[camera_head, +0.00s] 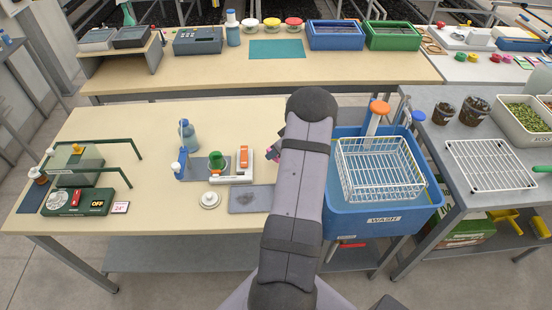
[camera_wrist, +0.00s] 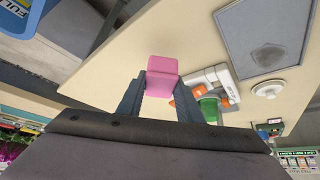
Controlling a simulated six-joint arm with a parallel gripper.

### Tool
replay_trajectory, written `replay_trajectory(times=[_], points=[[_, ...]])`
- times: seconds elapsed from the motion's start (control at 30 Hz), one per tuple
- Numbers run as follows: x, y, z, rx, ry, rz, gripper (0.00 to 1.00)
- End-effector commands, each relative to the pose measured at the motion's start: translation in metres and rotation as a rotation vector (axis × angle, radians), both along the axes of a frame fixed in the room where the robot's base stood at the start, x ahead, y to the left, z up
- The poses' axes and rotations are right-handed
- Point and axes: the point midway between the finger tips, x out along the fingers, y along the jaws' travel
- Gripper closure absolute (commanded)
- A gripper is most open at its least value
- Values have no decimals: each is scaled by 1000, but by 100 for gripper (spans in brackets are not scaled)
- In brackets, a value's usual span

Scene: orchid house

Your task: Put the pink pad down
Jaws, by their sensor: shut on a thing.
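The pink pad (camera_wrist: 163,65) is a small block held between the two fingertips of my gripper (camera_wrist: 161,82) in the wrist view. It sticks out beyond the fingertips, over the pale bench top. In the head view only a small bit of pink (camera_head: 270,153) shows beside my arm, at the right part of the front bench (camera_head: 130,125). My arm hides most of the gripper there. I cannot tell how high the pad is above the bench.
A grey tray with a dark smudge (camera_head: 249,199), a white round lid (camera_head: 209,199) and a white holder with a green cup and orange item (camera_head: 231,179) stand left of my arm. A blue WASH basin (camera_head: 383,225) with a white wire basket (camera_head: 383,189) is to the right.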

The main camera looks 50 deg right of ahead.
Motion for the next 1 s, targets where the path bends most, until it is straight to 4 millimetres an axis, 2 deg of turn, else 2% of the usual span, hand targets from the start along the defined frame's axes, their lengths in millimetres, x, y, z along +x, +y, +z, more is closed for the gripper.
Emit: replay_trajectory(times=[0.23, 0.57, 1.0], points=[[0, 0, -7, 1, 0, 1, 89], [0, 0, -39, 1, 1, 0, 89], [0, 0, -44, 0, 0, 0, 89]])
